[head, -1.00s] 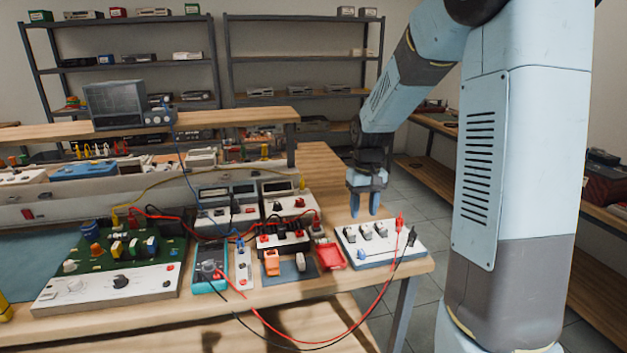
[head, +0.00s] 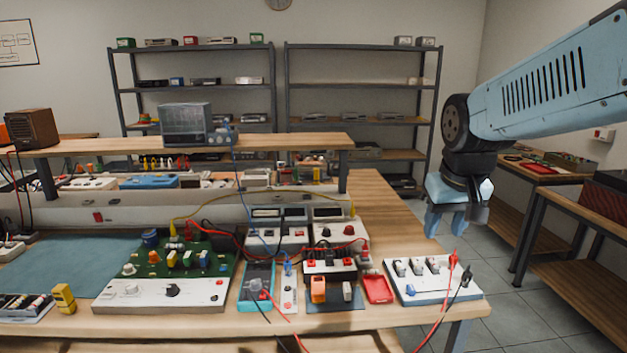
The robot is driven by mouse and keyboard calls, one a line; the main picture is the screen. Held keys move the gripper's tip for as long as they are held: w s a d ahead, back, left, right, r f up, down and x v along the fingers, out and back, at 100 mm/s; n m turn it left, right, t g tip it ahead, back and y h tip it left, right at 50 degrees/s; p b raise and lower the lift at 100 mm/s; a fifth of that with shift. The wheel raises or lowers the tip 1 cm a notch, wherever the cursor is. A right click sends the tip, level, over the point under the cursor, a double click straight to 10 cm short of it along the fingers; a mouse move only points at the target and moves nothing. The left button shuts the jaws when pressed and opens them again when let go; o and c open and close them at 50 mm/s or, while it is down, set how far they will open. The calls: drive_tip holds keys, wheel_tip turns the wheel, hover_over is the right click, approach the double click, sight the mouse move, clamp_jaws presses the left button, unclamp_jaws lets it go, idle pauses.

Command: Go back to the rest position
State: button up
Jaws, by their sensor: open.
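My gripper (head: 446,222) hangs at the right side of the head view, fingers pointing down. It is open and I see nothing between its fingers. It is above and behind the white switch box (head: 433,287) at the bench's right end, apart from it. My light blue arm reaches in from the right edge of the view.
The wooden workbench (head: 380,214) holds a green circuit board unit (head: 180,262), a teal meter (head: 257,287), a red tray (head: 378,288) and red and black leads. Shelving (head: 360,85) stands behind. A side bench (head: 585,220) stands right. Floor (head: 505,285) between is clear.

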drive_tip(key=s+r+t, duration=0.1)
drive_tip(key=s, duration=0.8)
drive_tip(key=shift+a+r+t+y, duration=0.2)
drive_tip(key=shift+r+t+y, duration=0.1)
drive_tip(key=shift+r+t, duration=0.1)
drive_tip(key=shift+s, duration=0.1)
drive_tip(key=shift+c, duration=0.2)
idle(2.7)
